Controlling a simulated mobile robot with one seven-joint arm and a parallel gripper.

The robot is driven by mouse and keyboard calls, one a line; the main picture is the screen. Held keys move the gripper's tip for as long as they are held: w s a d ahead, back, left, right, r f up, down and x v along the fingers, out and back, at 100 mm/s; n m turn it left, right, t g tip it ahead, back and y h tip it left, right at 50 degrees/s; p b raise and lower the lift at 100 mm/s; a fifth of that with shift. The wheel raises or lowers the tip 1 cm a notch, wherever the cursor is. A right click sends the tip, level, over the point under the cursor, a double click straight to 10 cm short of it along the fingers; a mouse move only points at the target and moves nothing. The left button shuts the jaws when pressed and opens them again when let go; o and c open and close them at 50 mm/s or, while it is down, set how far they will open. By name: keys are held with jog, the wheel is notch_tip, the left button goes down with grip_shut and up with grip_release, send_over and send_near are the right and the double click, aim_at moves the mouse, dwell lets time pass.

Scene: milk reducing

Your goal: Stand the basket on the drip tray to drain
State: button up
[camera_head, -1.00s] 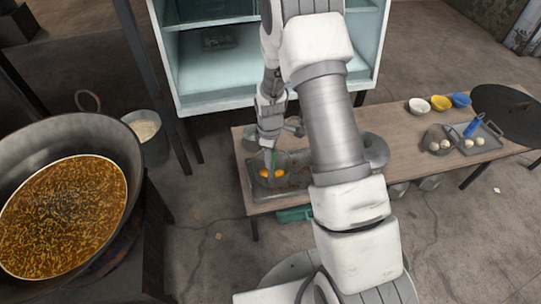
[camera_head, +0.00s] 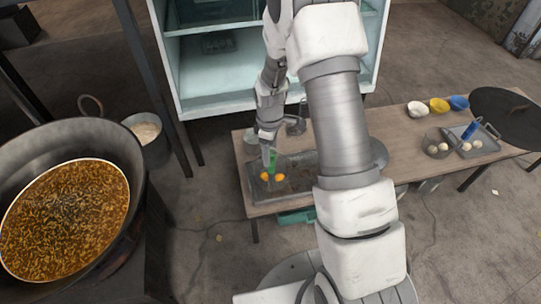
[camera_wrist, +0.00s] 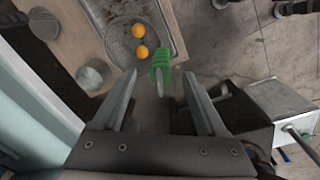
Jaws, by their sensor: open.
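The basket (camera_head: 262,186) is dark mesh with two orange balls and a green handle grip (camera_head: 273,160) rising from it. It sits at the left end of the grey metal drip tray (camera_head: 310,184), apparently upright inside the rim. My gripper (camera_head: 267,147) is open just above the green grip. In the wrist view the green grip (camera_wrist: 160,68) shows between and beyond my spread fingers, with no finger visibly touching it. The basket's oval mesh (camera_wrist: 122,40) lies inside the tray's rim there. My arm hides part of the tray in the head view.
A large wok (camera_head: 110,150) of brown liquid stands at left, beside a bucket (camera_head: 150,135). A metal cup (camera_head: 296,126) stands behind the tray. A pale cabinet (camera_head: 225,75) stands behind the table. Bowls (camera_head: 438,105) and a small tray (camera_head: 480,145) are at right.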

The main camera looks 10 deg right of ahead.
notch_tip(320, 180, up, 12)
jog(key=p, duration=0.3)
jog(key=shift+s, duration=0.2)
jog(key=shift+a, duration=0.1)
jog(key=s+d+r+m+t, duration=0.1)
jog(key=s+r+m, duration=0.3)
jog(key=r, duration=0.5)
jog(key=s+r+m+t, duration=0.2)
jog(key=s+r, duration=0.3)
jog(key=r, duration=0.4)
jog(key=s+r+m+t, duration=0.1)
jog(key=s+r+m, duration=0.2)
jog(key=s, duration=0.4)
jog(key=s+r+m+t, duration=0.1)
jog(key=s+r+m, duration=0.2)
jog(key=s, duration=0.4)
notch_tip(320, 180, up, 18)
jog(key=p, duration=1.8)
jog(key=shift+d+r, duration=0.15)
jog(key=shift+d, duration=0.05)
jog(key=c, duration=0.4)
jog(key=shift+s, duration=0.1)
